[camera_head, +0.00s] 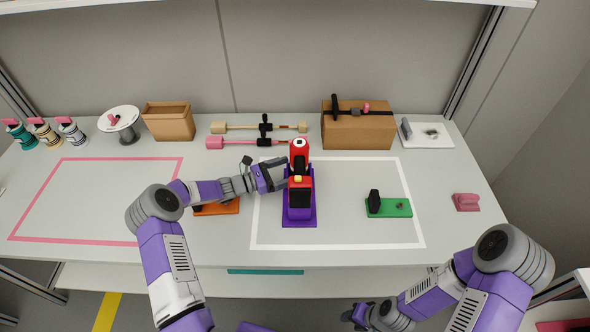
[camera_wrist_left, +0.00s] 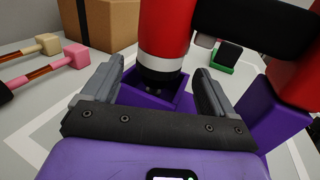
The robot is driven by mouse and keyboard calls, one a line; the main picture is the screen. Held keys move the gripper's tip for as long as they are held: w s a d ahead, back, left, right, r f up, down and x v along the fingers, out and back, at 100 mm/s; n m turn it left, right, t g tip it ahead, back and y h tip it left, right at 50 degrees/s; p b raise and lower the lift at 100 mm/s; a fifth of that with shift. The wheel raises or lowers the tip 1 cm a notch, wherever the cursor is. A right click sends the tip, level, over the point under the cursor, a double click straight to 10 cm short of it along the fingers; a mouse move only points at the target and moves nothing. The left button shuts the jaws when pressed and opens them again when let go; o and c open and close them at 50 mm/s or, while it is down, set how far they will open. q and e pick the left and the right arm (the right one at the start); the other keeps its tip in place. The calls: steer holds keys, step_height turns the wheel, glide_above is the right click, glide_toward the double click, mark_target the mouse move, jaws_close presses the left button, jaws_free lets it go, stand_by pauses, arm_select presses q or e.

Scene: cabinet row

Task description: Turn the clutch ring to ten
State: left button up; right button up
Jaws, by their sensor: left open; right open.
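A red and black drill (camera_head: 300,190) is held in a purple stand (camera_head: 299,222) inside the white outline. In the left wrist view the red barrel (camera_wrist_left: 167,22) points down, with a white band (camera_wrist_left: 163,58) and a black nose (camera_wrist_left: 160,76) below. I cannot tell which part is the clutch ring, and no numbers are readable. My left gripper (camera_head: 283,174) is at the drill's left side. It is open, its fingers on either side of the nose (camera_wrist_left: 158,82), apparently without gripping it. My right gripper (camera_head: 358,316) is open, low at the bottom edge, away from the table top.
An orange base (camera_head: 217,208) lies beneath my left forearm. A green base with a black block (camera_head: 390,208) is right of the stand. Cardboard boxes (camera_head: 358,131) and pink and tan rods (camera_head: 235,143) lie behind. The pink outlined area (camera_head: 40,238) is empty.

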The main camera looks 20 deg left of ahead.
arm_select(q)
steer(key=shift+x, duration=1.85)
steer(key=c, duration=1.1)
steer(key=shift+o, duration=0.2)
steer(key=n+t+y+p, duration=0.2)
steer(key=p, duration=0.1)
steer(key=n+t+y+p, duration=0.1)
steer(key=n+y+p, duration=0.1)
steer(key=p, duration=0.1)
steer(key=shift+s+d+r+t, duration=0.2)
steer(key=shift+r+t, duration=0.05)
steer(key=shift+t, duration=0.15)
steer(key=shift+f+n+t+y+p, duration=0.15)
steer(key=shift+n+t+y+p, duration=0.15)
steer(key=shift+y+p, duration=0.3)
steer(key=shift+f, duration=0.1)
